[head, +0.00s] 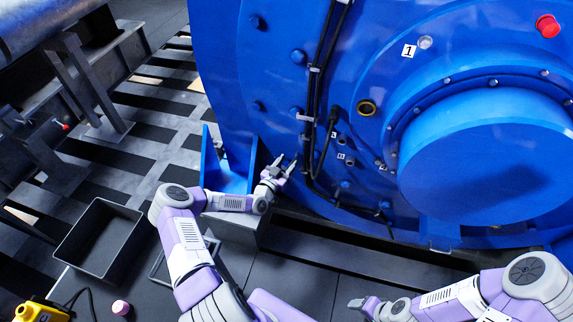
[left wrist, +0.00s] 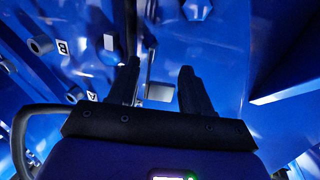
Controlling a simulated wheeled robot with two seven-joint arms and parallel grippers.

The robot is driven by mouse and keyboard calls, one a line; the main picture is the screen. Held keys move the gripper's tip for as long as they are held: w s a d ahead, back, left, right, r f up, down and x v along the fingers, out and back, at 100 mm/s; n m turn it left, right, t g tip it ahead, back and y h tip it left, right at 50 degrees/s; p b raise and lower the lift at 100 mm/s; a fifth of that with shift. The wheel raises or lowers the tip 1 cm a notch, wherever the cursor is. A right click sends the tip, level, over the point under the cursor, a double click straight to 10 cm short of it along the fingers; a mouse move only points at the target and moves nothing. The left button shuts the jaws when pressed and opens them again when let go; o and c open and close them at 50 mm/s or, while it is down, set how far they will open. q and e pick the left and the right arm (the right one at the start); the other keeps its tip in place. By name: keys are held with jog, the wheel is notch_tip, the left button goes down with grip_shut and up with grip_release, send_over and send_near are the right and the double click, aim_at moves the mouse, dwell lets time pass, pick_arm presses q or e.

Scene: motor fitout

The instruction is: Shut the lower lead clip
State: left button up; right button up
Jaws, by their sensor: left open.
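Black leads (head: 320,60) run down the blue motor face (head: 350,60) in the head view. Pale clips sit along them, an upper one (head: 315,69) and a lower one (head: 305,117); whether the lower one is open or shut is too small to tell. My left gripper (head: 282,166) is open, below the lower clip and close to the motor. In the left wrist view its fingers (left wrist: 158,88) are apart, with a small pale grey rectangle (left wrist: 160,92) visible between them; I cannot tell whether it is part of a clip. My right gripper (head: 362,303) is low in the head view, away from the motor face.
A round blue cover (head: 485,155) bulges at the right, with a red button (head: 548,26) above it. A blue bracket (head: 228,168) stands left of my left gripper. An empty dark bin (head: 100,238) and a yellow tool (head: 42,309) lie at the lower left.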

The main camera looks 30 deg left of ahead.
pick_arm(q)
jog(key=shift+c, duration=0.5)
grip_shut()
